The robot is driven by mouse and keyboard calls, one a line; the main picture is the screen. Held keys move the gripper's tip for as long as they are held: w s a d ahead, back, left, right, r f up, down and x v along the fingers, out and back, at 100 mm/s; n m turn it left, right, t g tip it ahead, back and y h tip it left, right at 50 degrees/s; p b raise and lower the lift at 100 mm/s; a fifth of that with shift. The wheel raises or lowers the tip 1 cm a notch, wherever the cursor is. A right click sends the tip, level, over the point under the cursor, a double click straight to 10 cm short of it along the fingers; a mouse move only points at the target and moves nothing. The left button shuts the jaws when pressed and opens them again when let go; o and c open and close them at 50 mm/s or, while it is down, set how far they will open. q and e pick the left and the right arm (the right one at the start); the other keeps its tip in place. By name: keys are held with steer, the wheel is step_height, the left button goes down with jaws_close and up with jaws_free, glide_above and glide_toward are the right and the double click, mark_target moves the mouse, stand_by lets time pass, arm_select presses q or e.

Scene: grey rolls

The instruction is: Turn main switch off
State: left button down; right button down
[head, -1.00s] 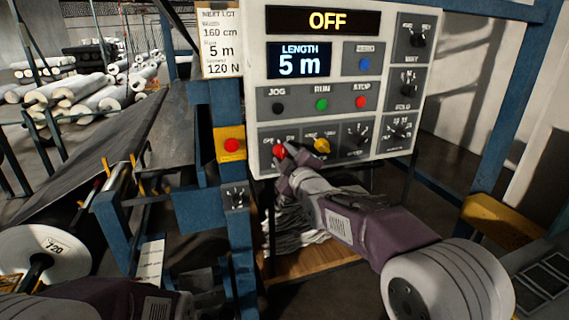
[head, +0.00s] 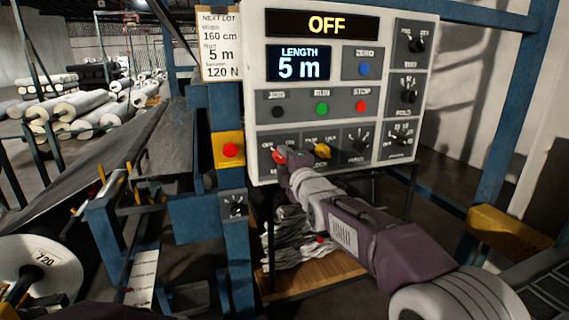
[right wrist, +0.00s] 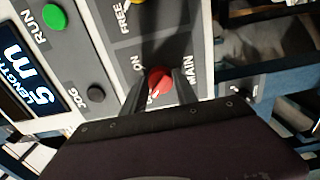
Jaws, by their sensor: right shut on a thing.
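The main switch is a red knob (right wrist: 159,82) at the lower left of the grey control panel (head: 254,100). In the right wrist view it sits beside the labels ON and MAIN. My right gripper (right wrist: 163,88) is shut on this red knob, with one dark finger on each side. In the head view the right gripper (head: 283,157) reaches the panel from below right and covers part of the knob. My left gripper is not in view.
A yellow knob (head: 322,150) is just right of the red one. JOG, RUN and STOP buttons (head: 322,107) lie above. A red button on a yellow box (head: 230,150) is to the left. A yellow block (head: 505,232) stands at lower right.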

steer(key=shift+f, duration=0.1)
stand_by(0.4)
steer(key=c, duration=1)
jaws_free()
steer(key=shift+o, duration=0.2)
steer(key=b+v, duration=0.1)
steer(key=v, duration=0.8)
steer(key=shift+b, duration=0.35)
